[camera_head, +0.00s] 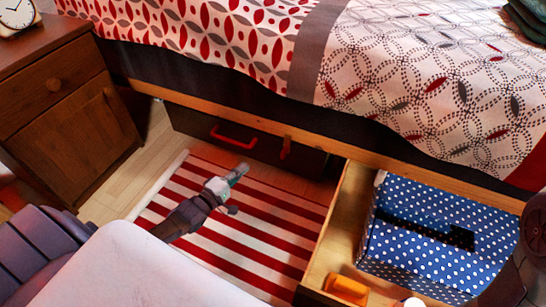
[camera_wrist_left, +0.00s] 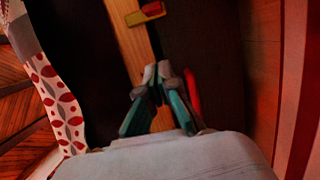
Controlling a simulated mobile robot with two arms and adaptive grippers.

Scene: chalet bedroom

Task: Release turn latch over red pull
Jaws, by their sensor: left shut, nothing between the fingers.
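The red pull (camera_head: 233,137) is a bar on the dark front of the shut drawer (camera_head: 195,125) under the bed. A small orange-red turn latch (camera_head: 286,148) sits to the right of it, reaching from the wooden rail down over the drawer front. In the left wrist view the latch (camera_wrist_left: 152,12) lies across the rail at the top, and the red pull (camera_wrist_left: 192,92) is partly hidden beside the fingers. My left gripper (camera_head: 241,170) is shut and empty, below the pull and left of the latch; its fingertips (camera_wrist_left: 158,72) look apart from the latch.
An open wooden drawer (camera_head: 335,225) on the right holds a blue dotted liner (camera_head: 410,215), a black item (camera_head: 460,238) and an orange object (camera_head: 345,288). A nightstand (camera_head: 65,100) stands left. A striped rug (camera_head: 255,235) covers the floor. The bed overhangs the drawers.

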